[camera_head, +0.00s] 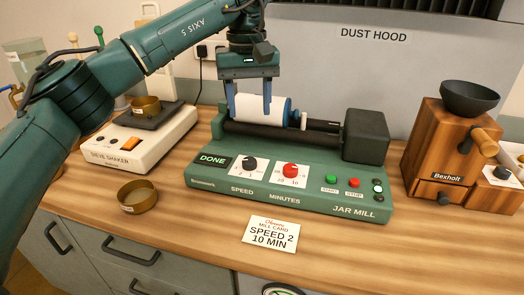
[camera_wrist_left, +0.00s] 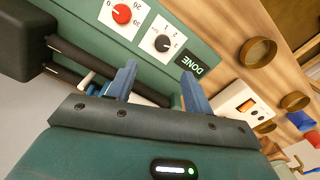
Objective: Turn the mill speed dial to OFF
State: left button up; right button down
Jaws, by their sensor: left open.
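The jar mill (camera_head: 330,208) is a green machine in the middle of the counter, its display reading DONE. Its speed dial (camera_head: 249,165) is a black knob on a white plate, left of the red minutes dial (camera_head: 290,170). The speed dial also shows in the left wrist view (camera_wrist_left: 162,43); I cannot read its setting for certain. My left gripper (camera_head: 249,106) is open, its blue fingers pointing down in front of the white jar, above and behind the speed dial, apart from it. In the left wrist view, the gripper (camera_wrist_left: 157,73) has nothing clearly held. My right gripper is not in view.
A card (camera_head: 271,233) reading SPEED 2, 10 MIN lies in front of the mill. A brass sieve (camera_head: 138,197) and the sieve shaker (camera_head: 130,150) are at left. A wooden grinder (camera_head: 445,150) stands at right. Green and red buttons sit on the mill's right side.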

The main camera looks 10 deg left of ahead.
aim_at(249, 160)
pick_arm(q)
jog(key=f, duration=1.2)
jog(key=shift+a+f, duration=0.2)
jog(key=shift+f, duration=0.15)
jog(key=shift+c, duration=0.4)
jog(key=c, duration=0.9)
